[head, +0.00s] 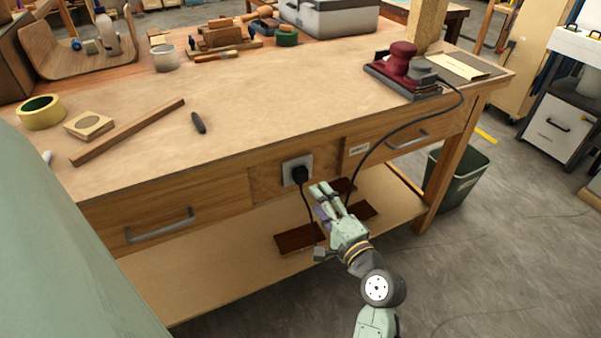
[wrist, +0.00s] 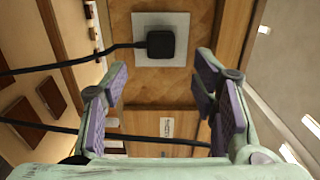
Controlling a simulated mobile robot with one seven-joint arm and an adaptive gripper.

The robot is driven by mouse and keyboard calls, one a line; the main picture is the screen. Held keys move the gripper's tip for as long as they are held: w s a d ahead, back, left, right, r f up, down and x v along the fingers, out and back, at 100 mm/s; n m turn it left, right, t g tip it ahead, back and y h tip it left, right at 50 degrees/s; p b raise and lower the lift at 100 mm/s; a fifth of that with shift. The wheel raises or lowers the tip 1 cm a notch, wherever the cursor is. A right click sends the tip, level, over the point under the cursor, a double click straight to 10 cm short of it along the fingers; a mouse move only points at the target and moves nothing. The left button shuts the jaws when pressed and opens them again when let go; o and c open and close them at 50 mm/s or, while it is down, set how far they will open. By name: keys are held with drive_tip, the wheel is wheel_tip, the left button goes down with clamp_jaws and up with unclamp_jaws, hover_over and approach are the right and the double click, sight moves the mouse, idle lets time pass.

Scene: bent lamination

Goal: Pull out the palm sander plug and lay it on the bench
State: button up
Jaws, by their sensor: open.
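The black plug (head: 300,174) sits in the pale socket plate (head: 289,164) on the bench's front panel. It also shows in the wrist view (wrist: 161,44), seated in the plate (wrist: 178,20). Its black cord hangs down and loops up to the red palm sander (head: 402,62) on the bench top at the right. My gripper (head: 321,190) is just in front of the panel, slightly below and right of the plug. In the wrist view the open fingers (wrist: 160,85) have nothing between them, and the plug is ahead, apart from them. The bench top (head: 260,105) is above.
Drawers with handles (head: 160,225) flank the socket panel. The cord crosses near my gripper, and in the wrist view a black cord (wrist: 60,132) runs behind the fingers. Brown boards (head: 300,238) lie on the lower shelf. The bench top's front middle is mostly clear beside a dark small tool (head: 198,122).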

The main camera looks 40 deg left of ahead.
sight(303, 179)
drive_tip(key=shift+p+x, duration=0.6)
drive_tip(key=shift+x, duration=3.95)
drive_tip(key=shift+c, duration=0.2)
clamp_jaws()
drive_tip(key=shift+d, duration=0.2)
drive_tip(key=shift+v, duration=2.85)
drive_tip(key=shift+s, duration=0.1)
